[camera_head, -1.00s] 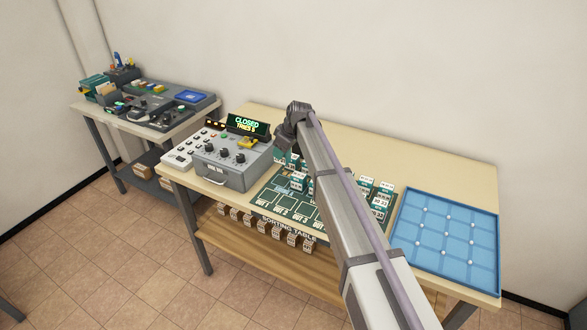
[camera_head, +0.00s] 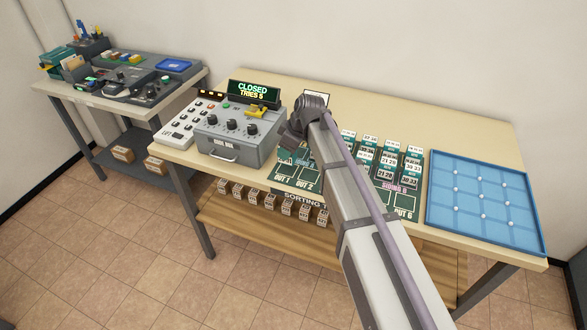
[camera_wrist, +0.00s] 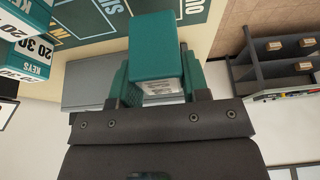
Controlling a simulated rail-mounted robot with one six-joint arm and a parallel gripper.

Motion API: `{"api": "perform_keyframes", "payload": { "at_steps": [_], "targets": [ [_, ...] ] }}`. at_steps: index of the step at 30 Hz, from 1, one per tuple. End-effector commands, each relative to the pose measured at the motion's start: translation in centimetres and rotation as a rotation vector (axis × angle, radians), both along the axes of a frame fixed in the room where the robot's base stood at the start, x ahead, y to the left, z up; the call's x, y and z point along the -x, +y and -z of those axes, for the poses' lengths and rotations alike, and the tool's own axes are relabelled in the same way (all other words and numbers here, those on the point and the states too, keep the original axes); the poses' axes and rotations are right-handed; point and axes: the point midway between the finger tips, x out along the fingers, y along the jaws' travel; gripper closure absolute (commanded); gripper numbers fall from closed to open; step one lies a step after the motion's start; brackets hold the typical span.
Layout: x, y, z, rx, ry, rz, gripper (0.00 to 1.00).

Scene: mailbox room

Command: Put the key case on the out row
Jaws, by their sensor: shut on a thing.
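A teal key case (camera_wrist: 153,45) with a white label side is between the fingers of my gripper (camera_wrist: 157,82) in the wrist view. My gripper is shut on it. In the head view my wrist is by the right side of the grey console, and my arm hides part of the mat. The green sorting mat (camera_head: 345,188) has its out row along the front edge. OUT 1 (camera_head: 283,180), OUT 2 and OUT 6 (camera_head: 404,212) show bare; the middle slots are hidden behind my arm.
Several teal and white key cases (camera_head: 385,172) stand on the mat right of my arm. The grey console (camera_head: 236,135) reads CLOSED, TRIES 5. A blue divided tray (camera_head: 485,203) is at the right end. A second table with equipment (camera_head: 130,75) stands at the left.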

Motion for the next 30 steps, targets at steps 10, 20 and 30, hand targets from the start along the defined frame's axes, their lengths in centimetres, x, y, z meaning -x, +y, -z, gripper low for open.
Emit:
{"api": "perform_keyframes", "payload": {
  "at_steps": [10, 20, 30],
  "targets": [
    [0.0, 0.0, 3.7, 0.0, 0.0, 0.0, 0.83],
    [0.0, 0.0, 3.8, 0.0, 0.0, 0.0, 0.55],
    [0.0, 0.0, 3.7, 0.0, 0.0, 0.0, 0.32]
  ]
}}
